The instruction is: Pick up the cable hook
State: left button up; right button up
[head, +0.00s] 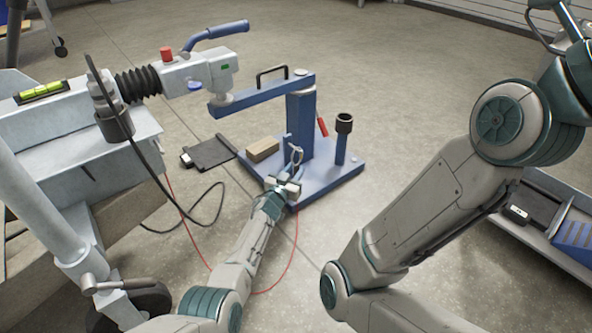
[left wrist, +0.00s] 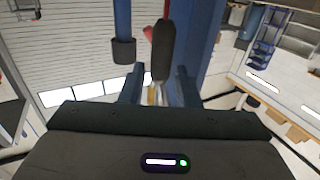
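In the left wrist view a dark handle (left wrist: 163,50), likely the hook's, stands upright between and just beyond my fingertips. My left gripper (head: 285,183) is low at the stand's near edge; the left wrist view shows its two fingers (left wrist: 158,85) apart, with gaps beside the handle. Part of the hook is hidden by the gripper. My right arm rises along the right of the head view; its gripper is not visible.
The blue stand (head: 330,178) carries a post, a black-topped holder (head: 343,138) and a red handle (head: 322,126). A wooden block (head: 263,149) lies beside the post. The trailer coupling (head: 195,73) reaches over from the left. Black and red cables lie on the floor.

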pick_arm(q)
jog(key=shift+b+x, duration=0.35)
jog(key=shift+x, duration=0.8)
jog(key=shift+c, duration=0.9)
grip_shut()
jog(key=shift+s, duration=0.1)
jog(key=shift+r, duration=0.15)
